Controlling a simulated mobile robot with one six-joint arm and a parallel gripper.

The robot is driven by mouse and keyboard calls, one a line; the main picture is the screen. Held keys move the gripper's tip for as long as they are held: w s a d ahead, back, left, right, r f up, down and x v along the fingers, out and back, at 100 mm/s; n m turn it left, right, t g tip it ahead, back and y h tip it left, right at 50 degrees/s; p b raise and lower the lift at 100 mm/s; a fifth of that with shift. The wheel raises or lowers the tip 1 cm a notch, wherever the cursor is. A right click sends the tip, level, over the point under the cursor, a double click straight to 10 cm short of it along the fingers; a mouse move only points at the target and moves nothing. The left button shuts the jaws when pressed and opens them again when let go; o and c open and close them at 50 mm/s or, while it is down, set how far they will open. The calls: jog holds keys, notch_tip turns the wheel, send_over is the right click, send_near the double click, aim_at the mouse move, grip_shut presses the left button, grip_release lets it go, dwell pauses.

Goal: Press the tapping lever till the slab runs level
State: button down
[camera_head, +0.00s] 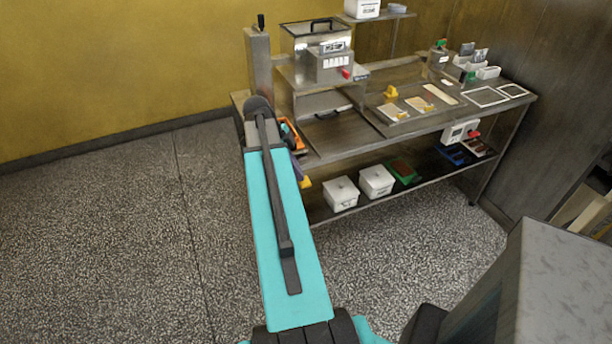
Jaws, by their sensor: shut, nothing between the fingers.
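A steel machine (322,62) with a lidded top and a small front panel stands at the left end of the steel bench. A post (258,62) beside it carries a short upright black handle (261,21); I cannot tell whether this is the tapping lever. A red knob (347,73) sits low on the machine's front. Flat pale pieces (418,103) lie on the bench's middle; which is the slab, and whether it is level, is too small to tell. My turquoise arm reaches up toward the bench's left end. My gripper is not visible, hidden beyond the arm's far end.
The bench (400,130) has small bins (487,72) and white frames (485,96) at its right. White boxes (341,193) and a green tray (404,171) sit on its lower shelf. An orange item (292,135) shows beside my arm. The speckled floor at left is clear.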

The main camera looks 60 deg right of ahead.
jog(key=w, duration=0.1)
jog(key=w+a, duration=0.1)
jog(key=shift+w+r, duration=0.3)
jog(key=shift+r, duration=0.2)
jog(key=b+v, duration=0.1)
jog(key=v, duration=1.2)
jog(key=shift+r+b, duration=0.3)
jog(key=shift+r, duration=0.05)
jog(key=shift+w, duration=0.1)
dwell(0.6)
